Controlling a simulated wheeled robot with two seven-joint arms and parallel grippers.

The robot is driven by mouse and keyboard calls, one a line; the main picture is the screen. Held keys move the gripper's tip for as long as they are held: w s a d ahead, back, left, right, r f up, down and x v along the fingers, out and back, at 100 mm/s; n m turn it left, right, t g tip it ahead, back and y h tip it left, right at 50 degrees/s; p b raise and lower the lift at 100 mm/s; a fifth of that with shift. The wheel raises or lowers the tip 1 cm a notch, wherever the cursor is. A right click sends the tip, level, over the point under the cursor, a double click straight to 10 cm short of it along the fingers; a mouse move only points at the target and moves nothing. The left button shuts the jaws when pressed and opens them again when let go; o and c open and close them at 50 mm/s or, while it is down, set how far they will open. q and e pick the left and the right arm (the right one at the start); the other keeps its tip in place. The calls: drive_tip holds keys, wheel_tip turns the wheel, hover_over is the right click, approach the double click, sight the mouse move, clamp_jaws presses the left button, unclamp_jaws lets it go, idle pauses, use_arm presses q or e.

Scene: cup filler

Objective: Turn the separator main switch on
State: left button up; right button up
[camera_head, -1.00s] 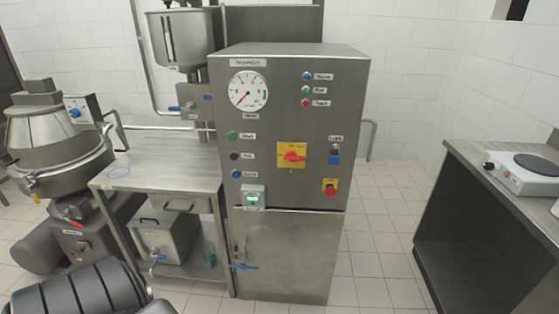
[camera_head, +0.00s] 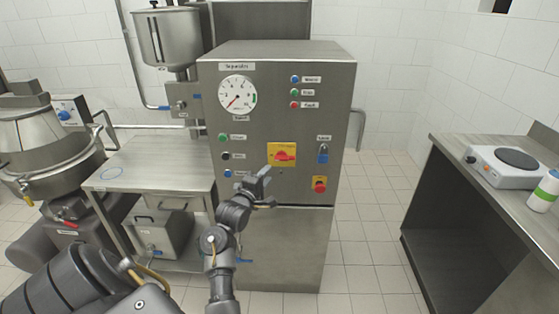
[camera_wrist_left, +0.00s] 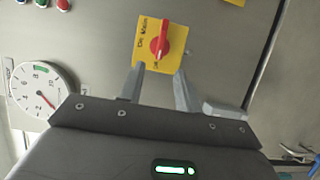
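The separator main switch is a red rotary knob (camera_head: 285,156) on a yellow plate (camera_head: 274,149), on the front of the grey separator cabinet (camera_head: 270,115). In the left wrist view the red knob (camera_wrist_left: 160,46) sits ahead of my fingertips, its handle pointing along the picture's vertical. My left gripper (camera_head: 268,187) is open and empty, just below the switch in the head view. In the left wrist view its two fingers (camera_wrist_left: 159,72) are apart, with tips near the plate's edge; I see no contact with the knob. My right gripper is not in view.
A round gauge (camera_head: 237,95) and several buttons are left and above. A steel table (camera_head: 150,165) stands left; a counter with a hotplate (camera_head: 508,165) stands right.

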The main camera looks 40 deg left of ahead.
sight(280, 160)
use_arm(q)
drive_tip(key=p+x, duration=0.1)
drive_tip(key=x, duration=1)
clamp_jaws()
